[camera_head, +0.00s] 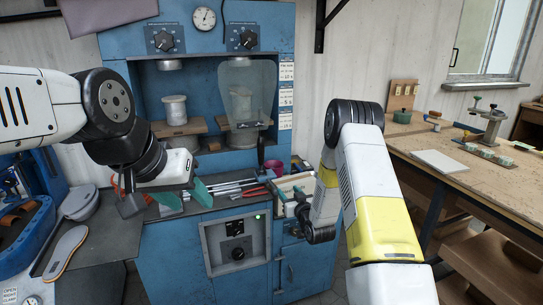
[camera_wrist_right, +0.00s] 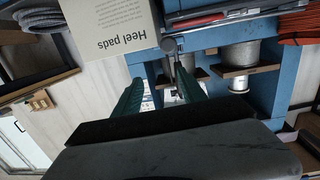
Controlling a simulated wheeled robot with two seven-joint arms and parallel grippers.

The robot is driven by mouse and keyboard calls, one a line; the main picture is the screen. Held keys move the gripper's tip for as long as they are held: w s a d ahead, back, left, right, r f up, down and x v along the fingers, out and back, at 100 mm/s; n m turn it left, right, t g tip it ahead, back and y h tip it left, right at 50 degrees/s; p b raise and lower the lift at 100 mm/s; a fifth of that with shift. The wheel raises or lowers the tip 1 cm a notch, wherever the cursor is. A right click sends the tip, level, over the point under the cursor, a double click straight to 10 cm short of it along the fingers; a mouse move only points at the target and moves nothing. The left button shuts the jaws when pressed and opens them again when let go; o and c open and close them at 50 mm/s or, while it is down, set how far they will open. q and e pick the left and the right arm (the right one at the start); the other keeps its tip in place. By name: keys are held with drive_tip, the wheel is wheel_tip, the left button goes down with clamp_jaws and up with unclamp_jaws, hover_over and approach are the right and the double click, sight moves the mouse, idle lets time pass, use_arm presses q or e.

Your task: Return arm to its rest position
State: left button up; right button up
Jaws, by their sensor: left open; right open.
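My left gripper (camera_head: 184,197) hangs over the front counter of the blue machine in the head view. Its green fingers are apart and nothing shows between them. My right gripper (camera_head: 290,201) is at the right end of that counter, partly hidden by its own wrist. In the right wrist view its two green fingers (camera_wrist_right: 158,95) are spread apart. A grey round-ended part (camera_wrist_right: 169,46) shows in the gap beyond them, and I cannot tell whether it lies between the tips. My right arm (camera_head: 376,200) is bent, with its elbow raised, right of the machine.
The blue machine (camera_head: 228,160) stands in front, with spools inside. A "Heel pads" box (camera_wrist_right: 98,28) is close to my right gripper. Pliers with red handles (camera_head: 250,191) lie on the counter. A wooden workbench (camera_head: 425,150) is at right. An insole (camera_head: 66,252) lies at left.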

wheel_tip(320, 180, up, 11)
drive_tip(key=d+g+h, duration=0.2)
drive_tip(key=d, duration=0.1)
drive_tip(key=s+d+r+m+g, duration=0.2)
drive_tip(key=s+r+g, duration=0.1)
drive_tip(key=s+r, duration=0.7)
drive_tip(key=s+r+g, duration=0.2)
drive_tip(key=s, duration=1.3)
drive_tip(key=s+r+g, duration=0.2)
drive_tip(key=s+g, duration=0.1)
drive_tip(key=s, duration=1.2)
drive_tip(key=shift+s+d+r+m, duration=0.2)
drive_tip(key=shift+s+r+m, duration=0.15)
drive_tip(key=shift+r+m, duration=0.05)
drive_tip(key=shift+c, duration=0.4)
